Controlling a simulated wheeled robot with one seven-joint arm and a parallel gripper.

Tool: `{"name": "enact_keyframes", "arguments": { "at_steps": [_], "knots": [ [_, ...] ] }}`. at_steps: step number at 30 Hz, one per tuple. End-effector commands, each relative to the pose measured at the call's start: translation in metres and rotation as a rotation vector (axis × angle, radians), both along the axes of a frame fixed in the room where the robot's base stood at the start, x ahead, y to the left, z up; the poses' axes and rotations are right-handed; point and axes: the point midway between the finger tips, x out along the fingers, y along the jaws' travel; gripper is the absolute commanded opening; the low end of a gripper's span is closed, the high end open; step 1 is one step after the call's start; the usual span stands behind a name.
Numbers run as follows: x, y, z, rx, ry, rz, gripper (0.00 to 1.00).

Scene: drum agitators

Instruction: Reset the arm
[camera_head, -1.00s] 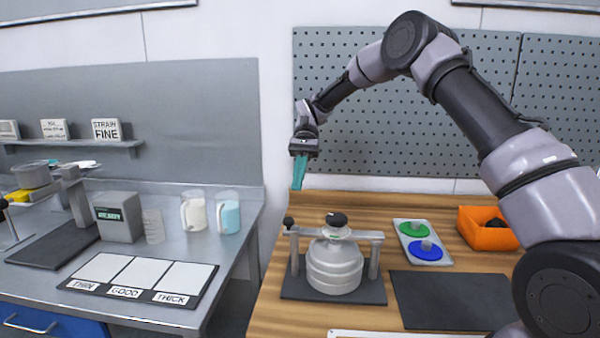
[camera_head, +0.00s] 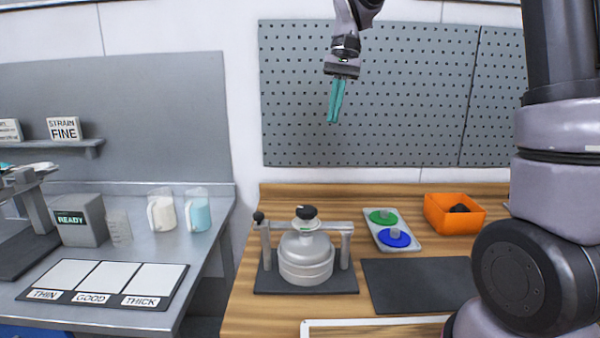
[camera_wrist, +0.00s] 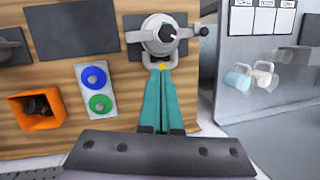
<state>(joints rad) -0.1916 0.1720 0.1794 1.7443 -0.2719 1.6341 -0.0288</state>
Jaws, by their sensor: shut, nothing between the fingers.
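My gripper (camera_head: 335,103) hangs high in front of the grey pegboard, with its teal fingers pointing down. The fingers are shut with nothing between them. In the wrist view my gripper (camera_wrist: 163,75) points toward the wooden bench, with its tips below the clamped drum in the picture. My arm rises at the right of the head view. The silver drum (camera_head: 305,262) sits upright on a dark base under a crossbar with a black knob. It also shows in the wrist view (camera_wrist: 158,38). My gripper is well above it and apart from it.
A grey tray (camera_head: 409,243) holds a green and a blue disc. An orange bin (camera_head: 428,213) with dark contents stands right of it. A dark mat (camera_head: 420,285) lies bare in front. The left metal table (camera_head: 130,255) bears two jugs and a labelled card.

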Motion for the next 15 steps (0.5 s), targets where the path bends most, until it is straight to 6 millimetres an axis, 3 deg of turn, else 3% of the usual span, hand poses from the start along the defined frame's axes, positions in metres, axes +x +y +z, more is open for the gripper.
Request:
{"name": "enact_keyframes", "arguments": {
  "at_steps": [6, 15],
  "knots": [
    [-0.043, -0.058, 0.029, 0.016, -0.214, -0.067, 0.0],
    [-0.106, -0.123, 0.04, 0.033, -0.503, -0.171, 0.0]
  ]
}}
